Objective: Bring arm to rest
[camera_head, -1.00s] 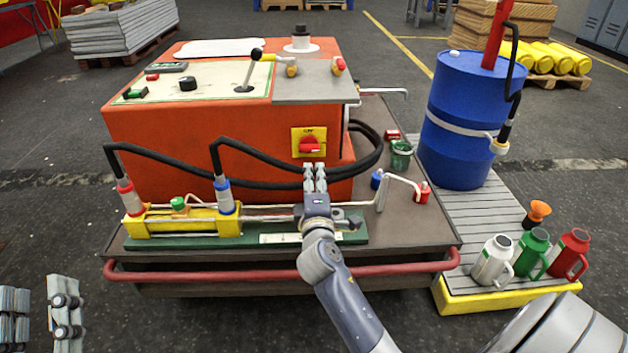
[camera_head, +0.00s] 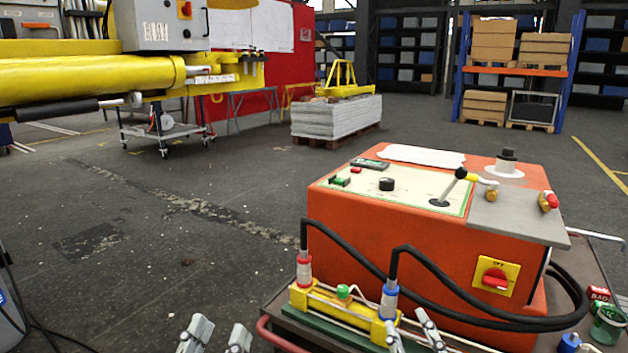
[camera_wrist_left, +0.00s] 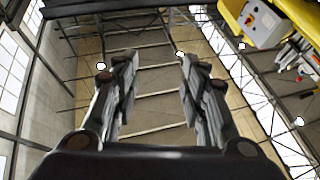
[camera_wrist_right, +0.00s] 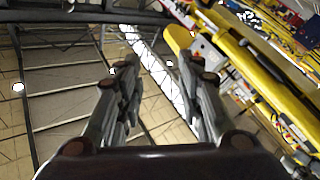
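A yellow boom (camera_head: 90,80) extends in from the left in the head view, with a grey control box (camera_head: 160,24) above it. It also shows in the right wrist view (camera_wrist_right: 265,65). The orange power unit (camera_head: 400,235) stands at right, with a black-knobbed lever (camera_head: 448,188) and a red switch on a yellow plate (camera_head: 495,277). My left gripper (camera_head: 215,335) and right gripper (camera_head: 415,330) are at the bottom of the head view. Both wrist views show spread fingers with nothing between them: left (camera_wrist_left: 158,62), right (camera_wrist_right: 160,68).
A yellow cylinder with red and blue hose fittings (camera_head: 345,310) lies before the power unit. A wheeled trolley (camera_head: 160,130) stands beneath the boom. Stacked sheets (camera_head: 335,116) and a shelf rack (camera_head: 515,70) stand behind. The floor left of the unit is clear.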

